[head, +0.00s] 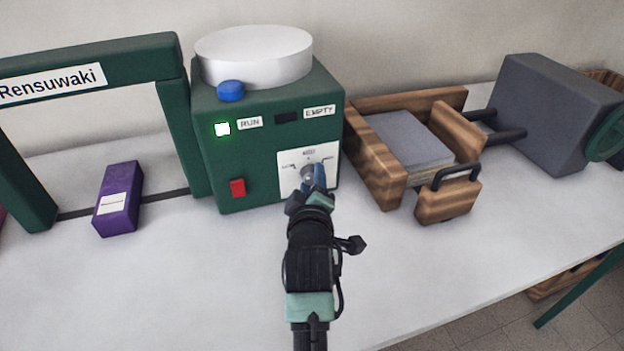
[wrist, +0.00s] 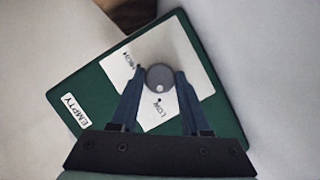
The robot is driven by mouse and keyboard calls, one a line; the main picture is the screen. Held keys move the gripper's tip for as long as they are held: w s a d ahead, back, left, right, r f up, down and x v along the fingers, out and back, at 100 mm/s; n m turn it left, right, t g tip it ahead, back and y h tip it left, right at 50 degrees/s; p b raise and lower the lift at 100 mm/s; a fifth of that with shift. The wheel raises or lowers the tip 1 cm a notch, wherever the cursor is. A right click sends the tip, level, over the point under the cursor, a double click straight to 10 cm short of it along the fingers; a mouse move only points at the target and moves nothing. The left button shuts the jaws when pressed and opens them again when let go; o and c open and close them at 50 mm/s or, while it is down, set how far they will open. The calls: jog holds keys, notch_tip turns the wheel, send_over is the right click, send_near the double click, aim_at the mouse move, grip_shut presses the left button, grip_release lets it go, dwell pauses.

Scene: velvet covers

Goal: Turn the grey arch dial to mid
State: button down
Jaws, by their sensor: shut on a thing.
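The grey dial (wrist: 160,78) sits on a white plate (wrist: 185,62) on the front of a green machine (head: 255,195). In the wrist view the dial is round with a pale dot on its face; the words LOW and HIGH show on the plate. My gripper (wrist: 158,85) has its two blue fingers on either side of the dial, shut on it. In the head view my gripper (head: 311,180) covers much of the dial, and the MID marking shows above it on the plate. The exact setting of the dial cannot be told.
The machine carries a lit green light (head: 222,129), a red switch (head: 237,188), a blue knob (head: 230,91) and a white round top (head: 254,55). A purple block (head: 118,198) lies left. A wooden tray (head: 374,168) stands close on the right.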

jog(key=m+p, duration=0.1)
jog(key=p, duration=0.1)
jog(key=shift+d+r+m+g+y+p, duration=0.1)
jog(key=shift+r+m+g+y+p, duration=0.15)
jog(key=shift+m+g+y+p, duration=0.55)
jog(key=shift+m+y+p, duration=0.3)
jog(key=shift+m, duration=0.3)
jog(key=shift+d+f+m+y, duration=0.1)
jog(key=shift+m+y, duration=0.3)
jog(key=shift+m, duration=0.5)
jog(key=shift+m+g+y, duration=0.5)
jog(key=shift+m+y, duration=0.3)
jog(key=shift+m, duration=0.4)
jog(key=shift+c, duration=1.9)
grip_release()
